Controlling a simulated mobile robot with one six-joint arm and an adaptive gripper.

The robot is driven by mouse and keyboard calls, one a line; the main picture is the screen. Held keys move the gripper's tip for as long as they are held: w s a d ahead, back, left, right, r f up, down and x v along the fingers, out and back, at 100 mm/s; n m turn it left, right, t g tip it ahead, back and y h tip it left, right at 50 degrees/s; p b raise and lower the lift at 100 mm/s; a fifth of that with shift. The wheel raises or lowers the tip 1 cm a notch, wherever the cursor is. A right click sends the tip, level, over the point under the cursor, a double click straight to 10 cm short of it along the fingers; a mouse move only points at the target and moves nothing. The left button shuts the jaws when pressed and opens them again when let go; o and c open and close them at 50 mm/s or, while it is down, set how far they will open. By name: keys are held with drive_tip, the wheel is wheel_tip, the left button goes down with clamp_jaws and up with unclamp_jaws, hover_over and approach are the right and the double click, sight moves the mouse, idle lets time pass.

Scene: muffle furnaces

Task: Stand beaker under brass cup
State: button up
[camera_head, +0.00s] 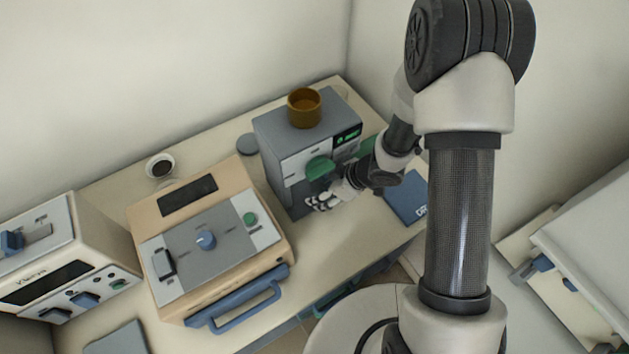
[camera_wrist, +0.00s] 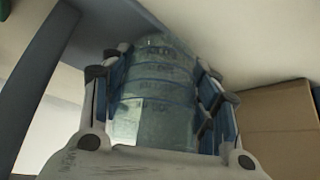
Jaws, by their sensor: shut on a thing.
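The brass cup (camera_head: 304,108) sits on top of a grey box-shaped device (camera_head: 285,138) with a green display and a green part on its front. My gripper (camera_head: 322,202) is low in front of this device, below the green part. In the wrist view, my gripper (camera_wrist: 158,85) is shut on a clear glass beaker (camera_wrist: 155,105) with printed marks, its blue-padded fingers on both sides. In the head view the beaker cannot be made out clearly at the gripper. I cannot tell whether its base touches the table.
A beige furnace (camera_head: 175,208) with a blue handle (camera_head: 240,298) stands left of the grey device; another unit (camera_head: 60,265) is further left. A small white cup (camera_head: 160,165) stands behind. A blue booklet (camera_head: 406,197) lies right of my gripper, near the table's edge.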

drive_tip(key=shift+w+a+f, duration=0.1)
drive_tip(key=shift+w+f, duration=0.25)
drive_tip(key=shift+s+r, duration=0.3)
drive_tip(key=shift+s, duration=0.2)
drive_tip(key=shift+w+f, duration=0.15)
drive_tip(key=shift+f, duration=0.1)
drive_tip(key=o, duration=1.1)
drive_tip(key=shift+c, duration=0.2)
drive_tip(key=shift+r, duration=0.15)
drive_tip(key=shift+d+r, duration=0.2)
drive_tip(key=shift+r, duration=0.1)
drive_tip(key=p+v, duration=0.6)
drive_tip(key=v, duration=0.5)
drive_tip(key=shift+s+r, duration=0.2)
